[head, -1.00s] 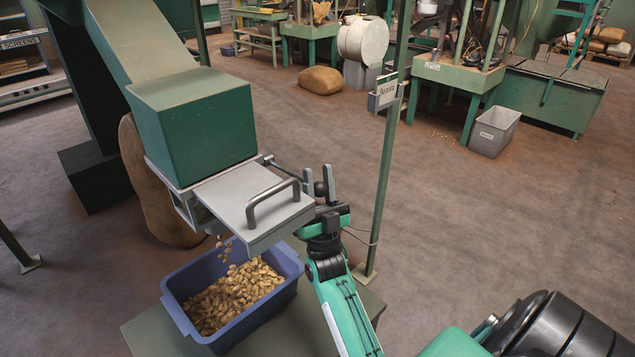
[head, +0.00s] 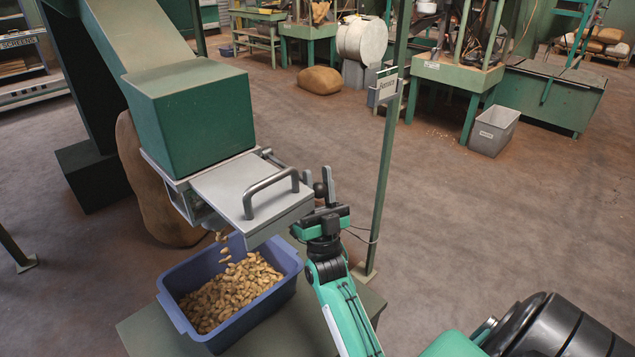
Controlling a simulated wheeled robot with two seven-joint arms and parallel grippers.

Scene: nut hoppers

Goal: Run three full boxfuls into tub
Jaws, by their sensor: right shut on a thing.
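A green hopper (head: 195,115) ends in a grey metal box (head: 235,190) with a dark bar handle (head: 270,193) on top. A few nuts (head: 224,250) are falling from under the box. Below it stands a blue tub (head: 240,325) holding a broad heap of nuts (head: 230,292). My right gripper (head: 327,185) is at the right of the box, shut on the knobbed end of a lever rod (head: 278,161) that runs out from behind the box. The fingers hide most of the grip. My left gripper is not in view.
The tub stands on a green stand (head: 345,305). A green post (head: 388,170) with a small sign (head: 387,88) rises just right of my right gripper. A brown sack (head: 150,190) leans behind the hopper. The floor to the right is clear as far as a grey bin (head: 494,132).

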